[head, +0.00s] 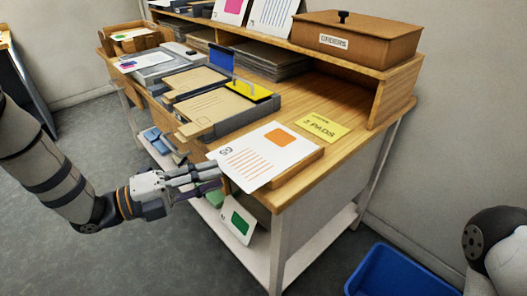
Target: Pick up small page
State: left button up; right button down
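A white page (258,160) with an orange square and orange lines lies on a low wooden block at the table's front right corner. Its left edge sticks out past the block. A smaller white page (238,220) with a green square leans tilted at the lower shelf. I cannot tell which one the task means. My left gripper (218,178) is at the left edge of the orange page, its fingers apart and pointing right. Whether the page edge lies between the fingertips is hard to tell. My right gripper is out of view; only part of that arm shows at right.
Trays with brown envelopes (205,108) stand left of the page. A yellow note (321,126) lies behind it. A brown lidded box (356,40) sits on the raised shelf. A blue bin (395,272) stands on the floor at lower right.

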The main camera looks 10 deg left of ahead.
aim_at(234, 167)
pick_arm(q)
jog(key=x, duration=0.6)
jog(key=shift+w+a+r, duration=0.15)
jog(key=shift+w+r, duration=0.1)
grip_shut()
